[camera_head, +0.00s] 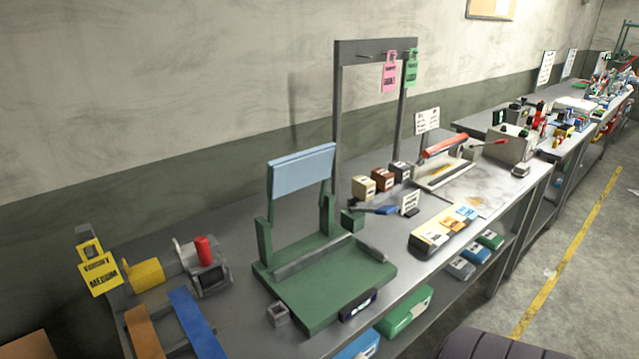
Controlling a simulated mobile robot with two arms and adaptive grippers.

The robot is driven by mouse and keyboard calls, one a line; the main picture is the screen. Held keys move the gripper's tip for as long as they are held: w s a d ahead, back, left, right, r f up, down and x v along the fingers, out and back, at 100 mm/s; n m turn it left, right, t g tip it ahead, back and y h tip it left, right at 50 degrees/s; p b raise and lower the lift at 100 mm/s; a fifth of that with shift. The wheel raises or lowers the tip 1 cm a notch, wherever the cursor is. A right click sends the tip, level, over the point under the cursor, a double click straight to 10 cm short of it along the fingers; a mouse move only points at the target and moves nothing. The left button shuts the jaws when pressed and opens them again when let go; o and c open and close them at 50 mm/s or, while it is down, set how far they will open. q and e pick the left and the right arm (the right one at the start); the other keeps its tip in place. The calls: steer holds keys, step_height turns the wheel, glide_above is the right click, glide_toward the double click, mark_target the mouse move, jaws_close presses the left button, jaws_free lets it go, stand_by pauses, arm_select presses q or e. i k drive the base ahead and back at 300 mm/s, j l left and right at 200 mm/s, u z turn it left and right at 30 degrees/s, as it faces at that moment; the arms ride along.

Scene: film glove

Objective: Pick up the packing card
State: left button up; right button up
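Several cards are in view, and the print is too small to tell which is the packing card. A pink card (389,76) and a green card (411,70) hang from a peg on the grey upright frame (375,47). A yellow card (99,273) marked MEDIUM hangs on a post at the left. A shallow tray (428,243) on the bench's front edge holds small white, orange and blue cards (466,213). A small white card (410,203) stands behind it. Neither of my grippers is in view.
A green press-like fixture (335,285) with a raised blue plate (301,170) fills the near bench. Three small blocks (382,180) and a red-handled device (445,160) stand behind. Coloured boxes (405,312) sit on the lower shelf. Floor to the right is open.

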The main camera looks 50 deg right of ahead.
mark_target(409, 210)
steer(key=z, duration=2.15)
steer(key=i+l, duration=0.15)
steer(key=l+u, duration=0.05)
